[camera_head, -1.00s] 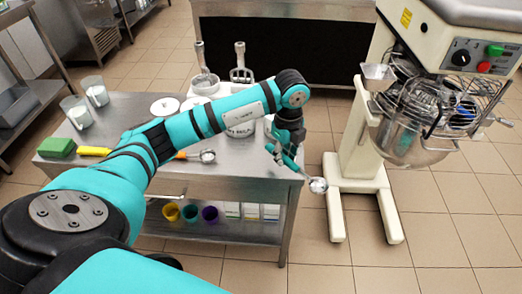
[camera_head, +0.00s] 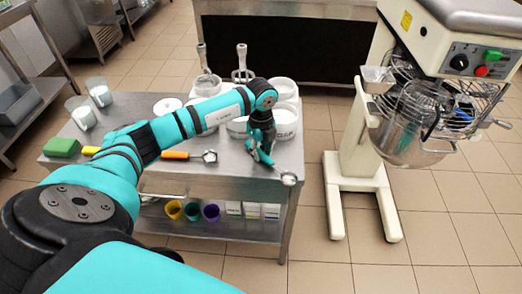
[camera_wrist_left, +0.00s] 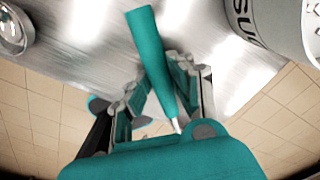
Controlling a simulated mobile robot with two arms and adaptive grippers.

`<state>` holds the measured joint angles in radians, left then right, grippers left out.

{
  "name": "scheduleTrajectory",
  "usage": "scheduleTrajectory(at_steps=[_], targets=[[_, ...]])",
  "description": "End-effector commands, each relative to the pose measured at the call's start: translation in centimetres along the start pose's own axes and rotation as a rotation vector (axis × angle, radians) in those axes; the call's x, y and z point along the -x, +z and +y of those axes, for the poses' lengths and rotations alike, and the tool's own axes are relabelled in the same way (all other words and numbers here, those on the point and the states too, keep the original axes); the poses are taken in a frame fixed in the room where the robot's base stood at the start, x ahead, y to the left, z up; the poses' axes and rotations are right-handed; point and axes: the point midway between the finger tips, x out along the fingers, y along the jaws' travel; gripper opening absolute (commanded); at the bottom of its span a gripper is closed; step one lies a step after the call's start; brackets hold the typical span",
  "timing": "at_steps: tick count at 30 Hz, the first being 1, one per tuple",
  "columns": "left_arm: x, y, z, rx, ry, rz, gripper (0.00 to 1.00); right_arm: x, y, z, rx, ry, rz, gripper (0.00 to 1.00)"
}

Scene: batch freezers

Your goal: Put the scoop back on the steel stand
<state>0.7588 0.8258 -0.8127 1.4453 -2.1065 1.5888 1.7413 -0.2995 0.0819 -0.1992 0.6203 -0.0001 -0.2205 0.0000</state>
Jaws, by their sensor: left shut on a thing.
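My left gripper (camera_head: 262,148) is shut on the teal handle of the scoop and holds it over the right front edge of the steel table (camera_head: 235,180). The scoop's round metal bowl (camera_head: 289,179) sticks out to the lower right. In the left wrist view the scoop's teal handle (camera_wrist_left: 150,60) lies between the two fingers, and its bowl is hidden. A second scoop with an orange handle (camera_head: 176,155) lies on the table. I cannot make out a separate steel stand; my arm covers part of the table. My right gripper is not in view.
White tubs (camera_head: 285,123) stand close behind the gripper; a lettered tub (camera_wrist_left: 270,25) also shows in the left wrist view. Two upright tools (camera_head: 241,62) are at the back. A green sponge (camera_head: 62,146) lies left. A mixer (camera_head: 400,120) stands right, with clear floor between.

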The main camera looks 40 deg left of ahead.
Motion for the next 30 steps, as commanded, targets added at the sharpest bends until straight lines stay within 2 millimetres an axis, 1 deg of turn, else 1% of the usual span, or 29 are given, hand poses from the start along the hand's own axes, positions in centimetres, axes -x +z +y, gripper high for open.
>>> scheduleTrajectory(at_steps=[5,6,11,18,21,23,26,30], targets=[[-0.4,0.0,0.0,0.000,0.000,0.000,0.00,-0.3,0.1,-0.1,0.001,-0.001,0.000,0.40],[-0.4,0.0,0.0,0.000,0.000,0.000,0.22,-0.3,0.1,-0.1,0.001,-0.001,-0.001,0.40],[-0.3,0.0,0.0,0.000,0.000,0.000,0.43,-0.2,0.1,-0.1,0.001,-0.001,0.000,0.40],[-0.3,0.0,0.0,0.000,0.000,0.000,0.43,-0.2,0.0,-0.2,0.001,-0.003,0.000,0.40],[0.3,0.0,0.0,0.000,-0.001,0.000,0.43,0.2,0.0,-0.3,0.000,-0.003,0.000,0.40],[0.7,0.0,-0.1,0.000,-0.003,-0.001,0.43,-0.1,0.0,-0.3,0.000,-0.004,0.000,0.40],[2.3,0.0,-0.1,-0.002,-0.005,-0.001,0.43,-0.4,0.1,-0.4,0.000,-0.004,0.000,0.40],[5.4,0.0,-0.1,-0.001,-0.006,-0.001,0.43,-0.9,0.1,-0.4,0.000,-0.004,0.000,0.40]])
